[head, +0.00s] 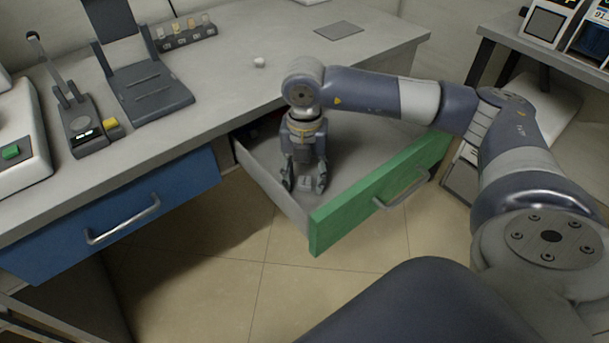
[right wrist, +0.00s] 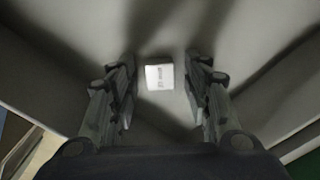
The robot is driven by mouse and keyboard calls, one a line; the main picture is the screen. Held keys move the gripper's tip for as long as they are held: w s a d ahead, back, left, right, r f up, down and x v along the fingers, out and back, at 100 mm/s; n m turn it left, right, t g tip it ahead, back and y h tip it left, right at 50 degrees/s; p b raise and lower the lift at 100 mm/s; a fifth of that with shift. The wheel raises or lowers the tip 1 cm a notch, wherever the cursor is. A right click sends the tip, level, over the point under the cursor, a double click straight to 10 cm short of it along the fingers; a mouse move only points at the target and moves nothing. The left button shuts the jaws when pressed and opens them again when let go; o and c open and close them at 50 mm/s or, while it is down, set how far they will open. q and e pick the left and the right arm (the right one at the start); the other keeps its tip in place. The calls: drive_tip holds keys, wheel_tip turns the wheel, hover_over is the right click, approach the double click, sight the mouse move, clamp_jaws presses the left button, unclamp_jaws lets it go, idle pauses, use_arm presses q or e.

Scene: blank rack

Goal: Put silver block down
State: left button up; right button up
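The silver block (right wrist: 160,77) lies on the floor of the open green-fronted drawer (head: 375,200). It shows as a small pale block with dark marking in the right wrist view, and as a small light patch (head: 306,183) in the head view. My right gripper (head: 305,188) points down inside the drawer near its left wall. In the right wrist view its fingers (right wrist: 162,105) are spread, with a gap on each side of the block, and touch nothing I can see. My left gripper is not in view.
The grey counter (head: 240,80) lies above the drawer and holds a small white object (head: 259,62), a rack of small pieces (head: 185,35), a dark stand (head: 145,85) and a flat grey plate (head: 339,30). A closed blue drawer (head: 120,215) is at the left.

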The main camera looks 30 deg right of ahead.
sight(304, 181)
drive_tip(key=shift+r, duration=0.1)
use_arm(q)
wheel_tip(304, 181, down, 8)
drive_tip(key=p, duration=0.2)
use_arm(e)
wheel_tip(304, 181, up, 12)
